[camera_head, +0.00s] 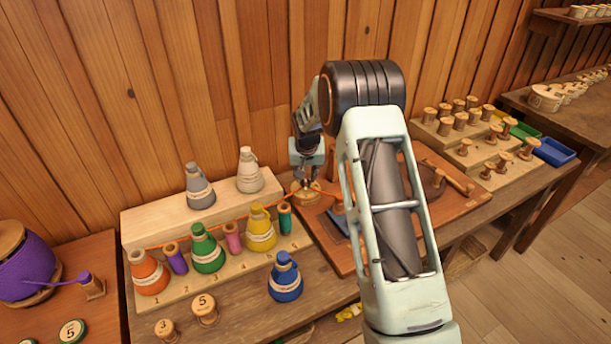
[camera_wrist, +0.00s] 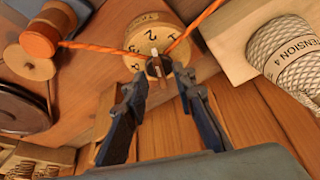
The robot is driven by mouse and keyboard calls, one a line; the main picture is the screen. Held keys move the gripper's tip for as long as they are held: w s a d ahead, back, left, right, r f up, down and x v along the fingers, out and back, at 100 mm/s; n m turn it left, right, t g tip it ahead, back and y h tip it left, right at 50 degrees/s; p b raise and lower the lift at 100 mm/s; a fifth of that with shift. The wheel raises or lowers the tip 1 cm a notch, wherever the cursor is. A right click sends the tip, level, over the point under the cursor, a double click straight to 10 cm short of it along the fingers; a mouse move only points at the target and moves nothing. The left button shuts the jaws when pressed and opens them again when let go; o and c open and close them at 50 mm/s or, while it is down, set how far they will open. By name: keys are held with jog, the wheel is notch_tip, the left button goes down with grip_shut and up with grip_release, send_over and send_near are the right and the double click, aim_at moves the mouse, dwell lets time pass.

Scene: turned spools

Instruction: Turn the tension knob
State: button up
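The tension knob (camera_wrist: 148,42) is a round wooden dial with dark numerals, 2, 3 and 4 among them, and a small raised brown grip with a pale mark. In the head view the knob (camera_head: 306,196) sits at the left end of a reddish wooden board. My gripper (camera_wrist: 160,72) is over the knob, its two dark fingertips close on either side of the grip, with no clear gap visible. In the head view my gripper (camera_head: 307,180) points down onto the knob. An orange thread (camera_wrist: 200,20) passes across the dial.
A cone labelled "TENSION 4" (camera_wrist: 290,58) lies to the right in the wrist view. A copper-coloured spool (camera_wrist: 45,30) is at the left. Coloured cones, including a yellow one (camera_head: 260,230), stand on a rack left of the knob. The wooden wall is close behind.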

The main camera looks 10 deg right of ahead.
jog(key=shift+w+f, duration=0.15)
jog(key=shift+f, duration=0.25)
grip_shut()
jog(key=shift+a+f+m+b, duration=0.15)
jog(key=shift+m+b, duration=0.15)
jog(key=shift+b, duration=0.3)
jog(key=shift+f+m+h+b, duration=0.1)
jog(key=shift+m+h+b, duration=0.2)
jog(key=shift+m+b, duration=0.45)
jog(key=m+h+b, duration=0.1)
jog(key=m+b, duration=0.2)
jog(key=shift+w+a+g, duration=0.1)
jog(key=shift+a+g, duration=0.05)
jog(key=shift+g, duration=0.15)
jog(key=shift+w+a+r+m+g+h+b, duration=0.1)
jog(key=shift+m+g+h+b, duration=0.2)
jog(key=shift+m, duration=0.95)
jog(key=shift+w+a+r+m+g+h+b, duration=0.1)
jog(key=shift+m+g+h, duration=0.3)
jog(key=shift+m, duration=0.8)
